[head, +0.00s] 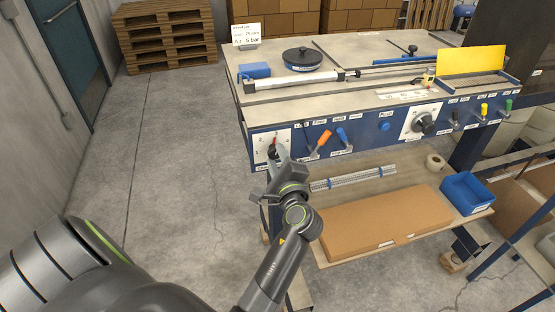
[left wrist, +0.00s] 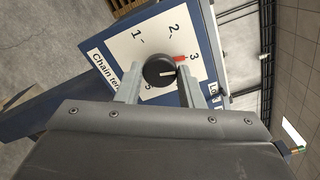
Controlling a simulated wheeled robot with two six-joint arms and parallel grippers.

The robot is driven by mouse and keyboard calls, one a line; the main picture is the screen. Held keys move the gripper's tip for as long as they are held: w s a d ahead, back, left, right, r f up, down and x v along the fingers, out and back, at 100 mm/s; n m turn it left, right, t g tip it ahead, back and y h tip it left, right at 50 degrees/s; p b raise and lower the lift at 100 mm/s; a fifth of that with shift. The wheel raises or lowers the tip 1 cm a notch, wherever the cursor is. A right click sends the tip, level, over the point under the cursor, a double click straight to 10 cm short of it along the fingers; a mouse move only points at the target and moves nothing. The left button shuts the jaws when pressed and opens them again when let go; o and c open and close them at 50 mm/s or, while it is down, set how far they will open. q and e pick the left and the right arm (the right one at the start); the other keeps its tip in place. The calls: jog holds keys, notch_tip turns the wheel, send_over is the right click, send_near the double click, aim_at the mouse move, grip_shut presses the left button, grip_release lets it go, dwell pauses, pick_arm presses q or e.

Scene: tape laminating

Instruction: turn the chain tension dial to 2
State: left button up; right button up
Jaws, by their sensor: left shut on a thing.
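The chain tension dial is a black round knob (left wrist: 158,70) on a white plate (left wrist: 128,45) with printed numbers, at the left end of the machine's blue front panel. My left gripper (left wrist: 160,78) is shut on the knob, with one finger on each side of it. In the left wrist view a red pointer mark on the dial lies close to the number 3. The numbers 1 and 2 are visible, and the fingers hide part of the scale. My right gripper is out of view.
Right along the panel are an orange handle (head: 320,144), a blue handle (head: 343,137), a blue button (head: 384,126) and a larger black dial (head: 424,124). A lower shelf holds a flat cardboard box (head: 380,222) and a blue bin (head: 467,193). The floor at left is clear.

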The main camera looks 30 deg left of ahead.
pick_arm(q)
jog(key=shift+f+n+b, duration=0.2)
jog(key=shift+n+b, duration=0.85)
jog(key=shift+n, duration=0.15)
jog(key=n+b, duration=0.2)
jog(key=n, duration=0.1)
jog(key=shift+n+b, duration=0.3)
jog(key=shift+b, duration=0.1)
jog(key=n+b, duration=0.3)
jog(key=n, duration=0.1)
jog(key=shift+r, duration=0.1)
jog(key=shift+n+b, duration=0.35)
jog(key=shift+n, duration=0.35)
jog(key=shift+r, duration=0.1)
jog(key=o, duration=1)
